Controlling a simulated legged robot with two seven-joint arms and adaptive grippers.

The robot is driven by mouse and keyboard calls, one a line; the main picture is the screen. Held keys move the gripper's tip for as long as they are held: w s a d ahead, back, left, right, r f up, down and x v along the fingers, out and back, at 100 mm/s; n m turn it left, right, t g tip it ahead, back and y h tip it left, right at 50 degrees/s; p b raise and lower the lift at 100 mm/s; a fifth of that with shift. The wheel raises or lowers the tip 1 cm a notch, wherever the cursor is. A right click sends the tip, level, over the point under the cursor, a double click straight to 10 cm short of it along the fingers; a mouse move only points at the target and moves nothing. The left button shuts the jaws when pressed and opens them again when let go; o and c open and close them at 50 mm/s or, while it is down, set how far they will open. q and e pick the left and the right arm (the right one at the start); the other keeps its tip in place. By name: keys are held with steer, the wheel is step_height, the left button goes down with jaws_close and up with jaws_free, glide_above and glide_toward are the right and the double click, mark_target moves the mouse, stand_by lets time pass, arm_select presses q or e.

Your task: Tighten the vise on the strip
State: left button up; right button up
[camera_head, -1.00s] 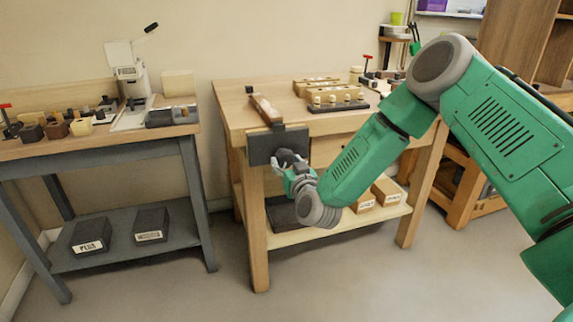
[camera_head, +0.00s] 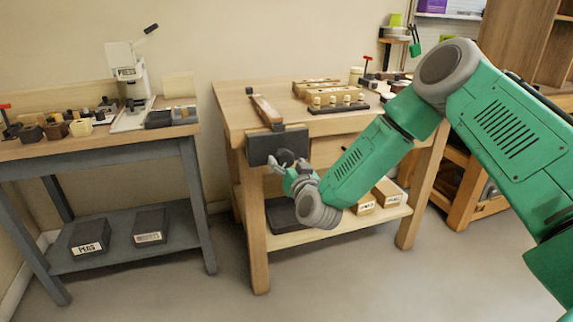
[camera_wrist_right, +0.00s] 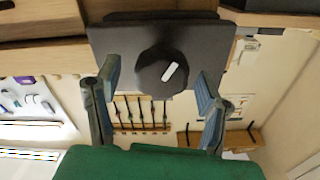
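The dark grey vise (camera_head: 263,148) is fixed to the front left edge of the wooden workbench. The wooden strip (camera_head: 264,108) stands at its jaws and leans back over the bench top; whether both jaws touch it I cannot tell. The vise's round dark knob (camera_wrist_right: 151,77) has a white mark and faces my right wrist camera. My right gripper (camera_head: 287,162) is in front of the vise. In the wrist view its two fingers (camera_wrist_right: 159,80) stand on either side of the knob, open, with gaps visible. My left gripper is not in view.
The workbench top (camera_head: 235,106) holds wooden blocks and a rack with pale pegs (camera_head: 338,103). A grey bench (camera_head: 100,145) with a white press (camera_head: 126,75) stands at left. Boxes lie on the lower shelves. Floor between the benches is clear.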

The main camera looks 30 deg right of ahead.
steer(key=shift+p+v, duration=0.6)
steer(key=shift+v, duration=0.6)
steer(key=shift+p+v, duration=0.7)
steer(key=shift+v, duration=1.55)
